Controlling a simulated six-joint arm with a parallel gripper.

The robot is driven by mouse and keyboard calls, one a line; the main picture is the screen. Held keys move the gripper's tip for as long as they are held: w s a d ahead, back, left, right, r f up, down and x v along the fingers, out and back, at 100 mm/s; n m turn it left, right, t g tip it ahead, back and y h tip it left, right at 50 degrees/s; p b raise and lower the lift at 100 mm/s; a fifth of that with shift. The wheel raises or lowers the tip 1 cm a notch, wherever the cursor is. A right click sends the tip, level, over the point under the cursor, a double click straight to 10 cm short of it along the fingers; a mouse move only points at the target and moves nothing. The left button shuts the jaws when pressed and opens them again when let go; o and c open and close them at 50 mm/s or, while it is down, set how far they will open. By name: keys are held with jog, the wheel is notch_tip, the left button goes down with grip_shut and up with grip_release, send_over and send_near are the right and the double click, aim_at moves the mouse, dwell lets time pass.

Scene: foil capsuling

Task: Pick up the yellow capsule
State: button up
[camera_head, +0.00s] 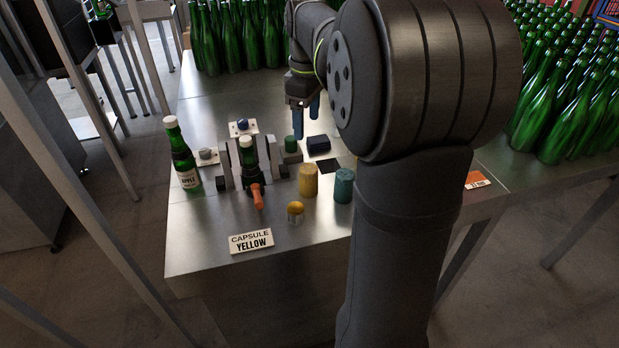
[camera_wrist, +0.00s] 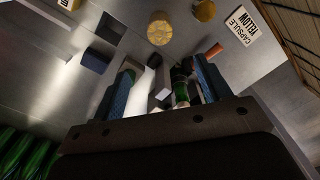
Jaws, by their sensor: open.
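Two yellow things could be the capsule; I cannot tell which. A taller yellow cylinder (camera_head: 309,181) stands upright right of the orange handle, and it shows in the wrist view (camera_wrist: 160,28). A smaller yellow-topped piece (camera_head: 295,212) stands nearer the front edge, also in the wrist view (camera_wrist: 204,10). A sign reading "CAPSULE YELLOW" (camera_head: 251,241) lies left of the smaller piece. My gripper (camera_head: 306,126) has blue fingers, open and empty, above the table behind both yellow things. In the wrist view the fingers (camera_wrist: 166,63) are spread apart.
A metal clamp fixture (camera_head: 225,168) holds a green bottle with an orange handle (camera_head: 257,197) in front. A labelled bottle (camera_head: 182,158) stands left. A teal cylinder (camera_head: 344,185), green cylinder (camera_head: 291,144) and dark blue box (camera_head: 318,145) are nearby. Many bottles (camera_head: 570,95) fill the right.

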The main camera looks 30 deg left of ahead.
aim_at(306, 167)
jog(key=f+m, duration=0.2)
jog(key=f, duration=0.2)
jog(key=f+m, duration=0.2)
jog(key=f, duration=0.3)
jog(key=f+m, duration=0.2)
jog(key=f, duration=0.2)
jog(key=shift+a+f, duration=0.15)
jog(key=shift+a, duration=0.05)
jog(key=shift+d+f, duration=0.2)
jog(key=shift+f, duration=2.45)
jog(key=c, duration=1.1)
